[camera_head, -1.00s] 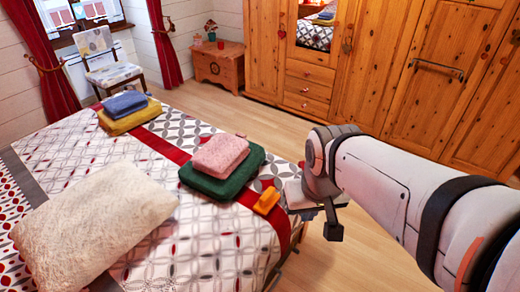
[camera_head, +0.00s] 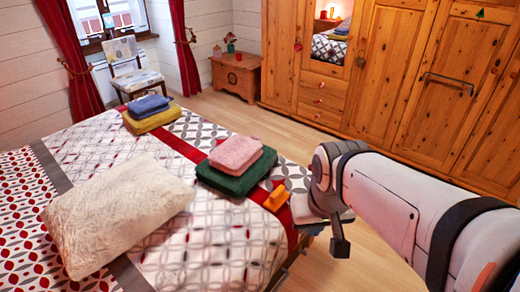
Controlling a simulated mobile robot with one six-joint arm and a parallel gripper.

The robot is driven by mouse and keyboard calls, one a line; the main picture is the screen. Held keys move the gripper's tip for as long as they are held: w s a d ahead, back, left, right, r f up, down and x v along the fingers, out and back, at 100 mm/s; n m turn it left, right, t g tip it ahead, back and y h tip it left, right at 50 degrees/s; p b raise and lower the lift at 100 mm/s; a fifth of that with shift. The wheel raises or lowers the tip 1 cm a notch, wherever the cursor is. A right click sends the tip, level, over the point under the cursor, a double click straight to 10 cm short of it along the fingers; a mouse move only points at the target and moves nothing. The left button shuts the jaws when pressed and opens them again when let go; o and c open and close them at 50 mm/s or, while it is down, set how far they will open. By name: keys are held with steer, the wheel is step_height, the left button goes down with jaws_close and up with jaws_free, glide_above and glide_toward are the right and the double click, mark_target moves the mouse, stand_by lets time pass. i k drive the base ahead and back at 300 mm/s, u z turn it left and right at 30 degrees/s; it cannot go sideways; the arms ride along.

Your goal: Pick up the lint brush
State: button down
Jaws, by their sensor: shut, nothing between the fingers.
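A small orange object (camera_head: 276,198), which looks like the lint brush, lies on the bed (camera_head: 225,238) near its right edge, just in front of the green and pink folded stack. My arm comes in from the right. My gripper (camera_head: 308,210) is at the arm's end, just right of the orange object, with a small gap between them in the picture. It is shut and empty. Its fingertips are hard to make out, and I cannot tell its height above the bed.
A green folded cloth (camera_head: 232,183) with a pink one (camera_head: 236,154) on top sits close behind the orange object. A cream pillow (camera_head: 112,215) lies left. A wooden wardrobe (camera_head: 390,70) stands at the back. Bare floor (camera_head: 360,255) shows right of the bed.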

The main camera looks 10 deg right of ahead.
mark_target(277, 199)
steer(key=i, duration=0.4)
steer(key=z, duration=0.15)
steer(key=k, duration=0.55)
steer(key=u, duration=1.6)
steer(key=k, duration=1.1)
steer(key=z, duration=1)
steer(key=i, duration=1.65)
steer(key=z, duration=0.1)
